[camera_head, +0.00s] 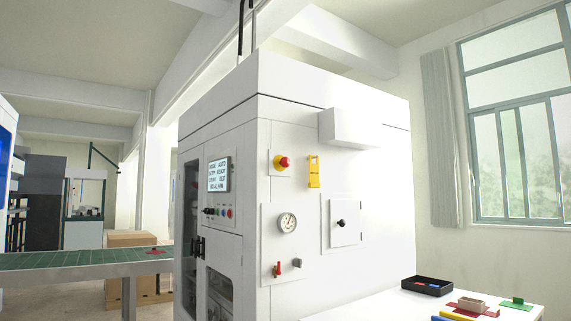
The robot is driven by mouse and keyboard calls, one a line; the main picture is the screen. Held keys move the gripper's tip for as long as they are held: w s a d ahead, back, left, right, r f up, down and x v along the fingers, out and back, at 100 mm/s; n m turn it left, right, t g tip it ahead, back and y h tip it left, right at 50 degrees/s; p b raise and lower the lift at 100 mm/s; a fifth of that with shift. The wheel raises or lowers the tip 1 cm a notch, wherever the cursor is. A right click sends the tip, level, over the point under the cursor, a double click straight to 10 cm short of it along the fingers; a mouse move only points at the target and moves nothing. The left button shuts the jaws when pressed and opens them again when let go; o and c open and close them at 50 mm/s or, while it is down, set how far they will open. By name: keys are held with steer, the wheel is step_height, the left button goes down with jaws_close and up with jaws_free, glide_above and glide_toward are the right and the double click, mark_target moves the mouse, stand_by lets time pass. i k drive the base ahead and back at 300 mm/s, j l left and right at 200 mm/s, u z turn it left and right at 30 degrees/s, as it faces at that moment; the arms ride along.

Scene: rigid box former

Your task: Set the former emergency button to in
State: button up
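The former (300,120) is a large white machine cabinet in the middle of the head view. Its emergency button (283,162) is a red mushroom head on a yellow base, on a small plate high on the front panel. I cannot tell from here whether it is pressed in or out. My gripper is not in view, and nothing covers the button.
A yellow bracket (314,171) sits right of the button, with a gauge (287,223) below. A screen (219,174) is on the left face. A white table (400,306) with a black tray (428,286) stands front right. A green conveyor (80,272) runs left.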

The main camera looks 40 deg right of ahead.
mark_target(284, 162)
steer(key=i, duration=0.35)
steer(key=i+z, duration=0.25)
steer(key=i+j+z, duration=0.1)
steer(key=i+z, duration=0.2)
steer(key=i, duration=0.15)
